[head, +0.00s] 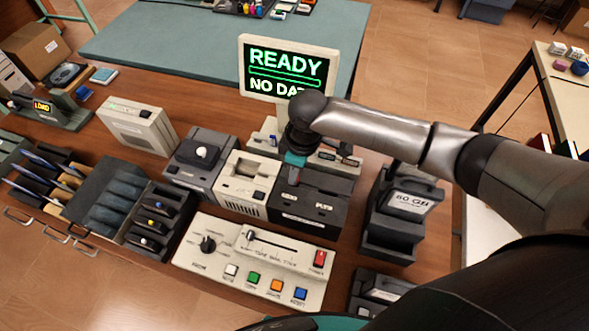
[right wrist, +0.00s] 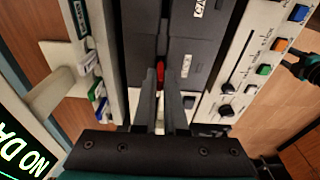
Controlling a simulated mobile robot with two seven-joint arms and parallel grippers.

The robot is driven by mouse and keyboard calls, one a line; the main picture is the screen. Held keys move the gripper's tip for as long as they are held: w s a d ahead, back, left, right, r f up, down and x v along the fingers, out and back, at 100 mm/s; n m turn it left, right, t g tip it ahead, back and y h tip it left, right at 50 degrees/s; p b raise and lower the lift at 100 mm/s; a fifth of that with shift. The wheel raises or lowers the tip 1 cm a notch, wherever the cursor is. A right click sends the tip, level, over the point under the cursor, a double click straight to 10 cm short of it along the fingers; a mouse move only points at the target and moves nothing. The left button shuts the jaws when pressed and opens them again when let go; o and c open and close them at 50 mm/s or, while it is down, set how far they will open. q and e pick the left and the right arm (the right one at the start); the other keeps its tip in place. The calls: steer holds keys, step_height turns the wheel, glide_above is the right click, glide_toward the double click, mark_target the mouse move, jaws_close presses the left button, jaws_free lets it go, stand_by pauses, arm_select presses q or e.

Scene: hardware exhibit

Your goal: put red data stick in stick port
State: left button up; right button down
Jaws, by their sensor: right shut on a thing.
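The red data stick (right wrist: 160,72) shows as a small red piece between the fingertips of my right gripper (right wrist: 161,98), which is shut on it. In the head view, my right gripper (head: 293,178) points down at the top of a dark box (head: 312,207) with small white labels. The stick port is not clearly visible; the fingers hide it. I cannot tell whether the stick is inside a slot or just above the box. A dark and teal part at the right edge of the right wrist view seems to be my left gripper (right wrist: 303,68); its jaws are unclear.
A screen (head: 288,70) behind reads "READY" and "NO DA", partly covered by my arm. A control panel (head: 250,262) with a slider and coloured buttons lies in front. A beige unit (head: 245,185) stands left of the dark box, and a dark "80 GB" unit (head: 405,205) right.

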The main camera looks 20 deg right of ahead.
steer(key=shift+f+b, duration=0.3)
steer(key=shift+f, duration=0.45)
steer(key=c, duration=0.9)
jaws_free()
steer(key=shift+r, duration=0.15)
step_height(320, 180, up, 8)
steer(key=p, duration=0.9)
